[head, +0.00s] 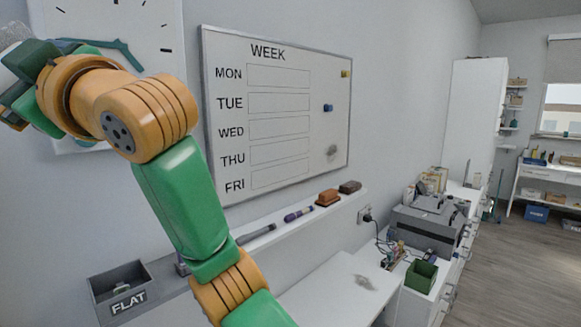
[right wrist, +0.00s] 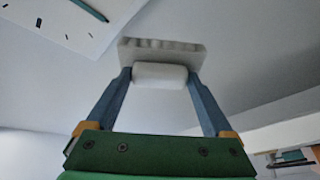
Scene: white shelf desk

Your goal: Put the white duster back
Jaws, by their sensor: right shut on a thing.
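The white duster (right wrist: 160,73) is between the two blue fingers of my right gripper (right wrist: 158,82) in the right wrist view. It has a white grip block and a wider pale pad with a scalloped edge beyond the fingertips. The gripper is shut on the grip block. In the head view my right arm reaches up to the left edge, in front of the wall clock, and a whitish part of the duster (head: 13,34) shows at that edge. My left gripper is not in view.
A whiteboard (head: 280,118) with a grey smudge hangs above a narrow ledge (head: 345,200) holding two brown erasers (head: 328,197) and markers (head: 298,214). A grey FLAT box (head: 107,281) is lower left. The white desk (head: 330,295) has a smudge. A green box (head: 421,276) stands right.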

